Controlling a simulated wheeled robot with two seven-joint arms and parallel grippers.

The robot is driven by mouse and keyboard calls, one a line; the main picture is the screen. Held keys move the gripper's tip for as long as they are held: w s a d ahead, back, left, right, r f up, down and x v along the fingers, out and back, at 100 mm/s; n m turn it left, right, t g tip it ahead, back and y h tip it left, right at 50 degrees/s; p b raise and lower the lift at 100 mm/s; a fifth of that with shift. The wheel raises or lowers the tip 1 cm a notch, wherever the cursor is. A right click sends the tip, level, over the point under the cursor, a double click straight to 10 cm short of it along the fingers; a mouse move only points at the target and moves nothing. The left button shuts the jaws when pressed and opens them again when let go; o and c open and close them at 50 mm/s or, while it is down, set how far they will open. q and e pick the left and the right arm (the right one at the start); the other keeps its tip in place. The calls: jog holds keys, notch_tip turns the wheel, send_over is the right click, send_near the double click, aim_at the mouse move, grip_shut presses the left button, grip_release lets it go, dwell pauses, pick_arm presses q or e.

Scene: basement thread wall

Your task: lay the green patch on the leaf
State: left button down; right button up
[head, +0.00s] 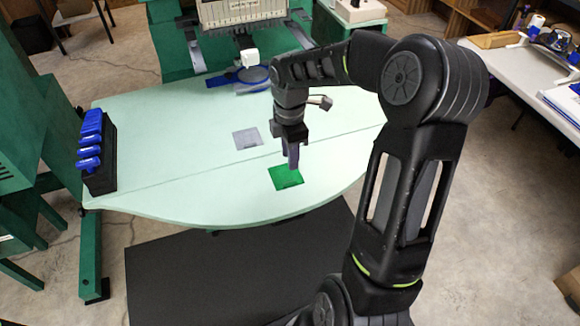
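The green patch (283,180) is a flat bright green square on the front section of the pale green table (200,195), near its front edge. This section, in front of a thin seam, may be the leaf. My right gripper (293,167) points down over the patch's upper part and hides a little of it. Its fingers look close together, but whether they hold the patch is unclear. I cannot tell whether the patch lies flat or is slightly raised. My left gripper is not in view.
A pale grey square (247,138) lies behind the seam. A black rack with blue items (93,150) stands at the table's left end. A blue hoop (250,78) and a stitching machine (240,12) are at the back. The table's left front is clear.

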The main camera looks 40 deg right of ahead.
notch_tip(320, 180, up, 3)
jog(key=shift+f, duration=0.15)
dwell(0.8)
